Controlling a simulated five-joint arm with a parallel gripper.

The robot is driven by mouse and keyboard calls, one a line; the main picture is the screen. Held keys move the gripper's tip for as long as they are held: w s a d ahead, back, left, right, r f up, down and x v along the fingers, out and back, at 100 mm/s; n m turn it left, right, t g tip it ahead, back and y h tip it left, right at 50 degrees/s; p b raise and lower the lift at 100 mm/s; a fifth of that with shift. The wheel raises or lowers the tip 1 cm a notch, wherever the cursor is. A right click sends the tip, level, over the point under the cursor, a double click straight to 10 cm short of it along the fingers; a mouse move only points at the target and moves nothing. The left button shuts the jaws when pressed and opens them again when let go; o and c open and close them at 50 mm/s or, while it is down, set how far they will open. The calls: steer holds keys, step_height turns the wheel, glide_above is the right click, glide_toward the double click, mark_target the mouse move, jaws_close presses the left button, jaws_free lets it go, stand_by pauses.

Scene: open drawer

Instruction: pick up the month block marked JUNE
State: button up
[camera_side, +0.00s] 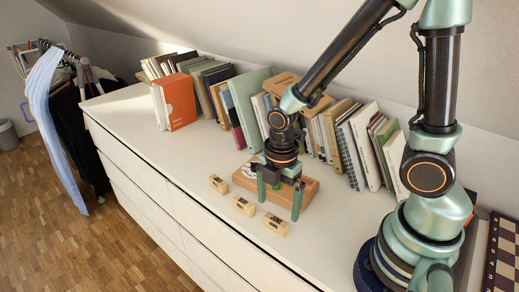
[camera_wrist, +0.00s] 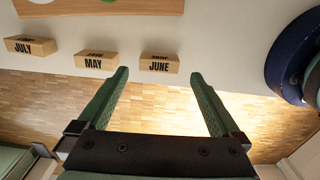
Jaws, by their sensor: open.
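The JUNE block (camera_wrist: 160,63) is a small pale wooden block with dark lettering. In the wrist view it sits on the white top, between and just past the two fingertips in the picture. In the side view it is the rightmost of three small blocks (camera_side: 276,225). My gripper (camera_wrist: 160,75) is open with nothing between its green fingers. In the side view my gripper (camera_side: 279,208) points down, with its fingers apart near the JUNE and MAY blocks. The MAY block (camera_wrist: 96,61) and JULY block (camera_wrist: 31,46) lie to the left of JUNE.
A wooden base (camera_side: 307,192) stands right behind my gripper. A row of books (camera_side: 345,145) lines the wall. The white dresser top (camera_side: 135,110) ends at a front edge close to the blocks. A chessboard (camera_side: 503,255) lies at far right.

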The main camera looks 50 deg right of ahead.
mark_target(277, 219)
steer(key=shift+w+f, duration=0.1)
steer(key=shift+f, duration=2.45)
steer(key=c, duration=1.2)
